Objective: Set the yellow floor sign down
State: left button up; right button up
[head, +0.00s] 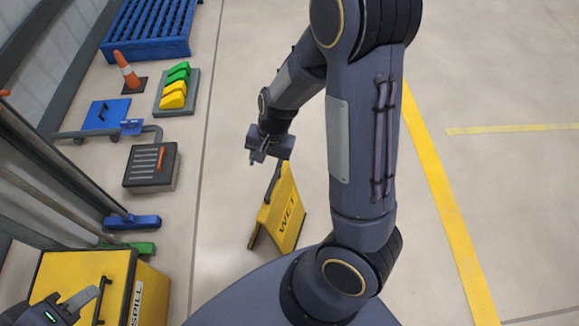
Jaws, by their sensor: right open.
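The yellow floor sign (285,215), with dark "WET" lettering, stands upright on the floor in the middle of the head view, its panels spread at the bottom. A dark handle strip (273,182) runs up its left edge toward the gripper. My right gripper (262,158) is open just above the top of the sign; whether a finger still touches the handle is too small to tell. My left gripper (88,299) shows at the bottom left over the yellow spill box; its jaws are not clear.
The yellow spill box (150,296) stands at the lower left. Along the left lie a grey case (135,182), a blue panel (106,114), a tray of green and yellow blocks (168,103), an orange cone (126,70) and a blue pallet (140,45).

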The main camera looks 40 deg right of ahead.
jog(key=s+a+r+n+t+y, duration=0.1)
jog(key=s+r+n+t, duration=0.3)
jog(key=s+r+n, duration=0.4)
jog(key=s+a+r, duration=0.1)
jog(key=s+r, duration=0.6)
jog(key=r, duration=0.3)
jog(key=shift+s+t+y, duration=0.3)
jog(key=shift+t+y, duration=0.1)
